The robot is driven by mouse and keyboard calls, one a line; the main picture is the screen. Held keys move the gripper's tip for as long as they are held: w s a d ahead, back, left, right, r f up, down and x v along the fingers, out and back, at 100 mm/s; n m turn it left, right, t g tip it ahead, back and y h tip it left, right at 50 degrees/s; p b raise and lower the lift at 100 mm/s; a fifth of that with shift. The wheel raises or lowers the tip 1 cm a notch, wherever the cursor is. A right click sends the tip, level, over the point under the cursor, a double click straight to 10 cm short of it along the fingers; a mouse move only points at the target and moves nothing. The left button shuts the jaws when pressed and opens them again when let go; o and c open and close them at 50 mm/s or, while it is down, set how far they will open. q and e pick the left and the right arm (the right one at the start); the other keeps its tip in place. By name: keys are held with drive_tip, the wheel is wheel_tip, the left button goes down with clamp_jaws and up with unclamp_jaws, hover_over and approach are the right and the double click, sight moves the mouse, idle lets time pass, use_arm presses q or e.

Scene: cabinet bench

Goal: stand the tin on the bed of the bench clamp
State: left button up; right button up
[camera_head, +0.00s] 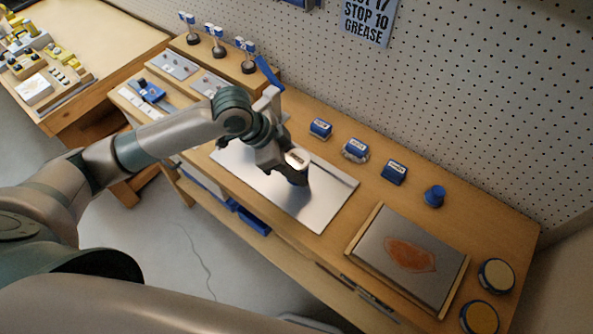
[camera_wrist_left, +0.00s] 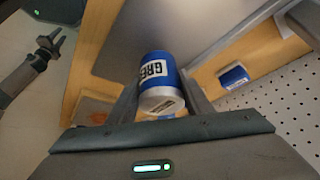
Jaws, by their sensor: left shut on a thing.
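My left gripper (camera_head: 297,180) is low over a grey metal sheet (camera_head: 318,205) on the bench. It is shut on a blue tin with a white label (camera_wrist_left: 158,85), which sits between the fingers in the left wrist view. The tin is mostly hidden by the gripper in the head view. A blue lever on a pale upright (camera_head: 268,75) shows behind my arm; it may belong to the bench clamp, whose bed I cannot make out. My right gripper (camera_wrist_left: 48,42) appears small in the left wrist view, fingers apart and empty.
Blue labelled tins (camera_head: 320,128) and a plain blue round piece (camera_head: 434,196) line the back of the bench. A board with a rust-brown patch (camera_head: 385,240) and two round pale-topped tins (camera_head: 497,275) are at right. A pegboard wall (camera_head: 480,110) rises behind.

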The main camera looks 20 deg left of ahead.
use_arm(q)
wheel_tip(320, 180, down, 2)
drive_tip(key=shift+p, duration=0.4)
drive_tip(key=shift+f, duration=0.5)
drive_tip(key=shift+f, duration=0.1)
drive_tip(key=o, duration=1.2)
drive_tip(key=b+v, duration=0.2)
drive_tip(key=v, duration=1)
